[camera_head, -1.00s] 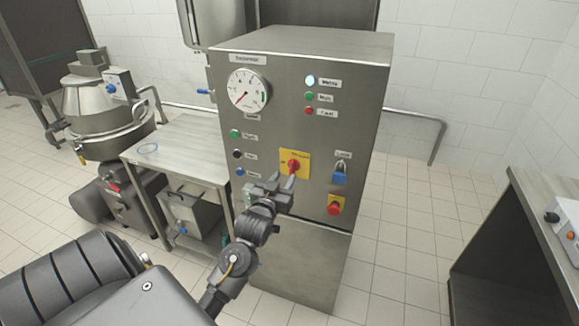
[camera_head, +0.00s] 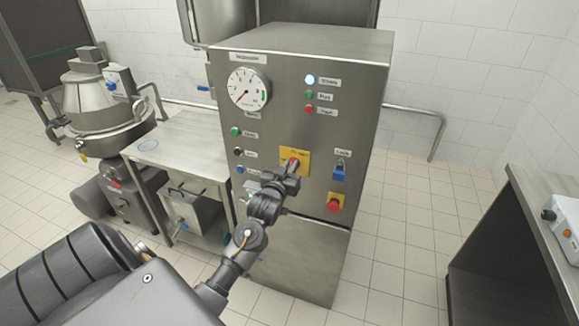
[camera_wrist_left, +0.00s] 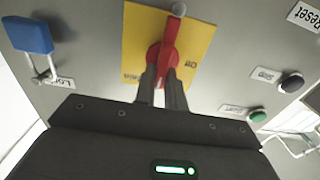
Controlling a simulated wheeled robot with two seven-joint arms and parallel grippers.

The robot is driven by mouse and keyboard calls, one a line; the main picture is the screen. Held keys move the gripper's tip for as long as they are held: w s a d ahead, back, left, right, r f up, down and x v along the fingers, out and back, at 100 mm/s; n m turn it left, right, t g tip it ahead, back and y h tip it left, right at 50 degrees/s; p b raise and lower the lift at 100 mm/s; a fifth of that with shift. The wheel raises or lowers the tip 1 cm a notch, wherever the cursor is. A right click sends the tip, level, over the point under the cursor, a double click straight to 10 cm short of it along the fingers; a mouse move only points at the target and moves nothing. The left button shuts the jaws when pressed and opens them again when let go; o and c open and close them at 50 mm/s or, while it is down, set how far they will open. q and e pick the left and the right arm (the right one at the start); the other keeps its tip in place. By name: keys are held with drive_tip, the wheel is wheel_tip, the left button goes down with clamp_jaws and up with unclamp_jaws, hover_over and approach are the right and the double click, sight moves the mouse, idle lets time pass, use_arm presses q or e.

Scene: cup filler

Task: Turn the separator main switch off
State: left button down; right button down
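The separator main switch is a red rotary handle (camera_head: 293,163) on a yellow plate (camera_head: 303,157), on the steel cabinet's front. In the left wrist view, the picture is upside down; the red handle (camera_wrist_left: 168,45) stands nearly upright, slightly tilted, on the yellow plate (camera_wrist_left: 198,42), with an "Off" label to its right. My left gripper (camera_head: 291,172) is at the switch. In the left wrist view its two fingers (camera_wrist_left: 161,88) are close together, one on each side of the handle's near end, with red showing between them. My right gripper is not in view.
A blue padlock (camera_head: 339,172) and a red stop button (camera_head: 334,203) sit right of the switch. Push buttons (camera_head: 238,152) line the left side, with a gauge (camera_head: 248,89) above. A steel table (camera_head: 180,150) stands left and a counter (camera_head: 548,215) right.

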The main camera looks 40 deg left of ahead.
use_arm(q)
drive_tip(key=shift+n, duration=0.3)
drive_tip(key=shift+s+a+f+n+p, duration=0.15)
drive_tip(key=shift+n+p, duration=1.1)
drive_tip(key=shift+n, duration=1.65)
drive_tip(key=shift+a+f+n+p, duration=0.3)
drive_tip(key=shift+n+p, duration=0.95)
drive_tip(key=shift+n, duration=1.65)
drive_tip(key=shift+s+a+f+n+p, duration=0.15)
drive_tip(key=shift+n+p, duration=1.1)
drive_tip(key=shift+n, duration=1.65)
drive_tip(key=shift+w, duration=0.1)
drive_tip(key=c, duration=1.5)
unclamp_jaws()
drive_tip(key=shift+o, duration=0.2)
